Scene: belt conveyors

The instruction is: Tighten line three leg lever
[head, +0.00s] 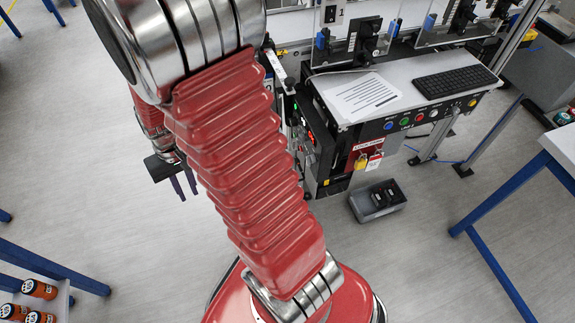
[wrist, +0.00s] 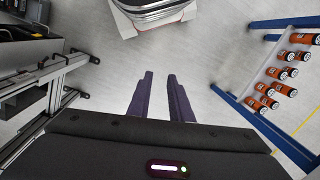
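My gripper (head: 178,186) hangs over the open floor at left in the head view, partly hidden behind my red arm. In the wrist view its two dark purple fingers (wrist: 160,85) are apart, with only bare floor between them. No leg lever can be made out for certain in either view. Metal legs with black feet (head: 440,135) stand under the control desk in the head view. In the wrist view a metal frame (wrist: 40,82) with black feet runs along the left side, apart from the fingers. Which line these legs belong to cannot be told.
The control desk (head: 385,87) carries a keyboard (head: 455,83) and paper sheet; red and yellow locks hang below. A grey bin (head: 377,200) stands on the floor. A blue-framed rack (wrist: 262,75) holds several orange cylinders at right in the wrist view. The floor between is clear.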

